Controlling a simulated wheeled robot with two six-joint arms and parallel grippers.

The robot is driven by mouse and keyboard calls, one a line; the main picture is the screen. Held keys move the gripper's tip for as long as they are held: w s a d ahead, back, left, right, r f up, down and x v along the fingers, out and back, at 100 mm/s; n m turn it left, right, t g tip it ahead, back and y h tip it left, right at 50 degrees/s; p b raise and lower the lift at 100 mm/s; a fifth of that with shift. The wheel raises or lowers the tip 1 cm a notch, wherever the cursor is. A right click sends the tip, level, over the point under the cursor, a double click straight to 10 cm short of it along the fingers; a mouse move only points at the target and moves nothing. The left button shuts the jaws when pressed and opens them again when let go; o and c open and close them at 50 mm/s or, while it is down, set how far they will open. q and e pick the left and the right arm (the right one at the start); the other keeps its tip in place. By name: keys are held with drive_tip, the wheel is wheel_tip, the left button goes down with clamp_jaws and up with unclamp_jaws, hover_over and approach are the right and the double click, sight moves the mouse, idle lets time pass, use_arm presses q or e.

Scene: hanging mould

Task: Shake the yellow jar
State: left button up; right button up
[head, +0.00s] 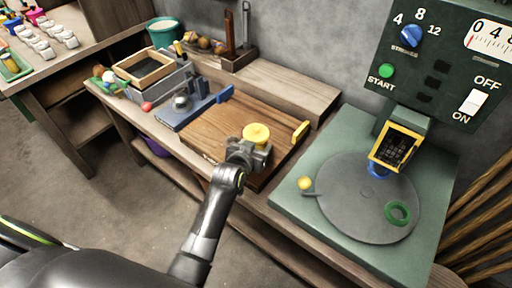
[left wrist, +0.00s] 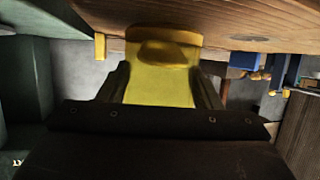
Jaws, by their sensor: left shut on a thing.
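The yellow jar (head: 257,133) is above the wooden board on the bench in the head view. My left gripper (head: 248,152) is shut on it, and the arm reaches up from below. In the left wrist view the yellow jar (left wrist: 160,80) fills the space between the two dark fingers (left wrist: 162,92). Its lid end points to the top of that picture. I cannot tell whether the jar touches the board. My right gripper is not in view.
The wooden board (head: 205,125) has a yellow handle (head: 300,131) at its right. A green machine base (head: 300,210) with a grey turntable (head: 350,215) stands at the right, below a control panel (head: 440,60). A blue-based device (head: 190,108) and crates (head: 150,70) stand left.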

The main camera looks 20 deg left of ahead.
sight(256, 126)
use_arm(q)
wheel_tip(256, 126, up, 10)
drive_tip(key=shift+f+p, duration=0.25)
drive_tip(key=shift+p, duration=0.35)
drive_tip(key=s+a+r+p, duration=0.2)
drive_tip(key=s+r+p, duration=0.3)
drive_tip(key=r+p, duration=0.3)
drive_tip(key=shift+s+p, duration=0.3)
drive_tip(key=shift+p, duration=0.95)
wheel_tip(256, 126, up, 7)
drive_tip(key=p, duration=0.8)
